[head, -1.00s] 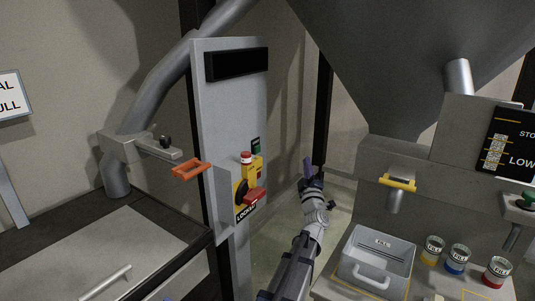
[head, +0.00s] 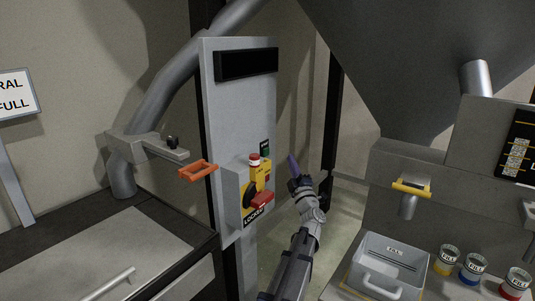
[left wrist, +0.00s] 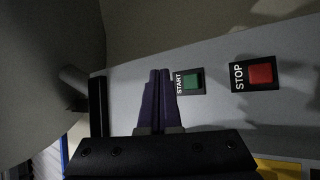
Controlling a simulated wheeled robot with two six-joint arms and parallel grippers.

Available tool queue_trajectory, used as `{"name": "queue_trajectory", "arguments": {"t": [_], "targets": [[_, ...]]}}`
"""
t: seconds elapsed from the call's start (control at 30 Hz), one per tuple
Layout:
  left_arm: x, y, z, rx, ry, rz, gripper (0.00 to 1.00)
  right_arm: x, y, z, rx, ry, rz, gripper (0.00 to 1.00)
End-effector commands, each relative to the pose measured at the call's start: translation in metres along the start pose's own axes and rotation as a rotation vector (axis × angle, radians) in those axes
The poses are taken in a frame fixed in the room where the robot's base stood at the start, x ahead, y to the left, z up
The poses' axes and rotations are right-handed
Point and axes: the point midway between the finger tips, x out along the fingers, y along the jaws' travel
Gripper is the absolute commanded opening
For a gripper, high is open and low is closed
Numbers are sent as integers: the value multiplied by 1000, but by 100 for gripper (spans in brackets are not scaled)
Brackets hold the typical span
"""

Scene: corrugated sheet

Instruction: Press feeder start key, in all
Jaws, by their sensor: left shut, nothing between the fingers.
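The green START key (left wrist: 194,81) sits in a black plate on the grey panel (head: 240,110). It also shows small near the panel's right edge in the head view (head: 266,152). My left gripper (head: 292,158) is shut and empty, its purple fingers pointing at the panel. In the left wrist view its fingertips (left wrist: 160,72) lie just left of the START label. In the head view a gap shows between the fingertips and the key. My right gripper is not in view.
A red STOP key (left wrist: 260,74) is right of START in the left wrist view. A yellow switch with a red handle (head: 262,200) and a LOCKED label protrudes from the panel. An orange handle (head: 198,170) is left. A grey FILL bin (head: 412,258) and several tins stand right.

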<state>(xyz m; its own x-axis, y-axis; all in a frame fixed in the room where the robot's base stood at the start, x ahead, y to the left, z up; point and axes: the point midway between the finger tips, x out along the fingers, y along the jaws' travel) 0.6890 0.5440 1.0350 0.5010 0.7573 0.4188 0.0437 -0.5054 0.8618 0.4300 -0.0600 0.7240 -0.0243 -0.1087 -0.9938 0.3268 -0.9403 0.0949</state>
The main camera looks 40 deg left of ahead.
Motion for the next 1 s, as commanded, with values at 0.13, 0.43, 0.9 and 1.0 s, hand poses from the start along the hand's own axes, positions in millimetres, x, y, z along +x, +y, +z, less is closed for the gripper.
{"name": "queue_trajectory", "arguments": {"t": [0.13, 0.43, 0.9, 1.0], "targets": [[16, -12, -11, 2, 2, -1, 0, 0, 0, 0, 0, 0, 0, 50], [40, -29, -28, 2, 0, 0, 0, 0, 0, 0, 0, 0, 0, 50], [49, -36, -35, 0, -1, 0, 0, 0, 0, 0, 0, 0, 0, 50], [49, -35, -35, 0, -1, 0, 0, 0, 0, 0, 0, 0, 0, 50]]}}
